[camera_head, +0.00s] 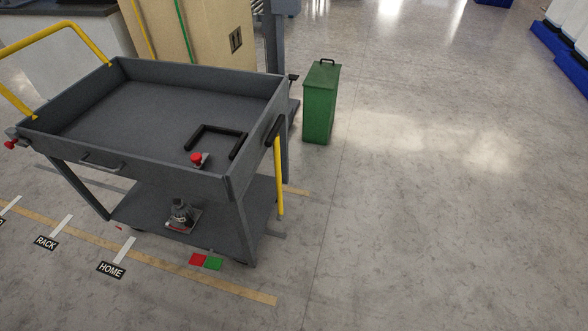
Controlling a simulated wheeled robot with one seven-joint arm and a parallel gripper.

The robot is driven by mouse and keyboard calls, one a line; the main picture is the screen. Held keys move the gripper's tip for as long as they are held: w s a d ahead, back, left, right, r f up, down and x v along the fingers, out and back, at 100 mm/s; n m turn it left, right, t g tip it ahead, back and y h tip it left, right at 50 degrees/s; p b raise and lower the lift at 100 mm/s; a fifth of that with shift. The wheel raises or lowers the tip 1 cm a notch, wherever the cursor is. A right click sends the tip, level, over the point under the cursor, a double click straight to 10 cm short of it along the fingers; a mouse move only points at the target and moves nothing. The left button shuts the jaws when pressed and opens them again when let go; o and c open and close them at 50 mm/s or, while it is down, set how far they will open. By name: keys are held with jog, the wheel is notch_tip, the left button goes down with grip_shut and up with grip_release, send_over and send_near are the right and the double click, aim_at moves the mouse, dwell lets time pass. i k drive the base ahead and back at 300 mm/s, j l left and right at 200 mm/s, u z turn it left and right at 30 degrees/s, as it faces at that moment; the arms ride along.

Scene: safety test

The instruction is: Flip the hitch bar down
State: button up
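A grey two-tier cart (196,174) stands at left. A straight yellow bar (280,178), which may be the hitch bar, is at its right end. It runs nearly vertically down from a black piece (273,129) near the top rim, and its lower end is close to the floor. A black U-shaped bar (216,130) is at the front right of the upper tray; I cannot tell whether it lies flat. A yellow push handle (52,35) rises at the cart's left end. My gripper is not in view.
A red knob (197,157) is on the cart's front rim. A green bin (321,103) stands just right of the cart, and a tan cabinet (200,35) behind it. Floor labels (110,270) lie in front. The floor at right is clear.

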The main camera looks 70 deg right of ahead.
aim_at(273, 137)
jog(key=k+j+z, duration=0.1)
jog(key=z, duration=0.4)
jog(key=k+z, duration=0.2)
jog(key=z, duration=0.25)
jog(key=k+z, duration=0.15)
jog(key=z, duration=0.35)
jog(key=k+l+z, duration=0.45)
jog(key=k+l, duration=0.55)
jog(key=l, duration=0.2)
jog(key=i+l, duration=0.15)
jog(key=i, duration=0.25)
jog(key=i+l, duration=0.15)
jog(key=i, duration=0.3)
jog(key=u, duration=1.6)
